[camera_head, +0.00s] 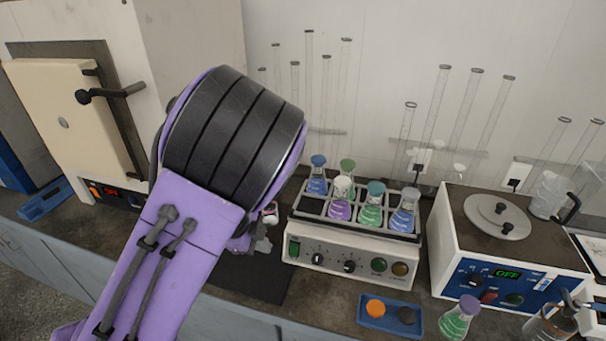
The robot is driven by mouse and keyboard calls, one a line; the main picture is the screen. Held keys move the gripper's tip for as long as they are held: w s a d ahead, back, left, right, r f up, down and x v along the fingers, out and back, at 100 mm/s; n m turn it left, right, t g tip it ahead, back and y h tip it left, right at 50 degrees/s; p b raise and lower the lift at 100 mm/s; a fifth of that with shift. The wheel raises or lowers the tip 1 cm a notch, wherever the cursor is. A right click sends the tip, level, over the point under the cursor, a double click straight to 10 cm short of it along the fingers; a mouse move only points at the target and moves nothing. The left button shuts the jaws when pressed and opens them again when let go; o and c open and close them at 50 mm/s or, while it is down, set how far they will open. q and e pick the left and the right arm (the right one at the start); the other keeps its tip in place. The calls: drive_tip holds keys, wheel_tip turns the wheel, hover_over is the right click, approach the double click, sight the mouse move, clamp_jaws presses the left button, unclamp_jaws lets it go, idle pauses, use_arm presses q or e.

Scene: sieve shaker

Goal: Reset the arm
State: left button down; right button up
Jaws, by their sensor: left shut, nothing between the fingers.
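My purple left arm comes in from the lower left, and its large black ribbed joint fills the left-centre of the view. My left gripper (263,243) shows only in part behind the arm, just left of the flask shaker (352,268). It is shut and empty. It appears to be over the dark mat (262,284) on the bench, apart from the shaker; most of it is hidden by my arm. My right gripper is not in view.
Several capped flasks stand in the shaker's rack. A white device reading OFF (515,245) stands to the right. A blue tray (389,320) and a green flask (460,317) are at the front. A cream oven door (70,120) is at left. Tall glass tubes line the wall.

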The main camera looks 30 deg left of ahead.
use_arm(q)
drive_tip(key=s+d+f+n, duration=0.1)
drive_tip(key=d+f+n, duration=0.1)
drive_tip(key=f+n, duration=0.1)
drive_tip(key=s+d+f+n+t, duration=0.1)
drive_tip(key=s+d+f+n, duration=0.1)
drive_tip(key=f, duration=0.4)
drive_tip(key=s+d+f+n, duration=0.1)
drive_tip(key=d+f+n, duration=0.1)
drive_tip(key=f+n, duration=0.3)
drive_tip(key=shift+s+d+t, duration=0.15)
drive_tip(key=shift+t, duration=0.15)
drive_tip(key=s+f+n+g+y, duration=0.1)
drive_tip(key=s+f+n+y, duration=0.1)
drive_tip(key=s+f+n, duration=0.3)
drive_tip(key=s+a+f+n+g+y, duration=0.1)
drive_tip(key=s+n+y, duration=0.15)
drive_tip(key=s, duration=0.45)
drive_tip(key=s+f+n+g+y, duration=0.1)
drive_tip(key=s+f+n, duration=0.25)
drive_tip(key=s, duration=0.25)
wheel_tip(320, 180, down, 8)
drive_tip(key=b, duration=0.9)
drive_tip(key=shift+w+a+f, duration=0.2)
drive_tip(key=shift+w+a, duration=0.1)
drive_tip(key=shift+a, duration=0.05)
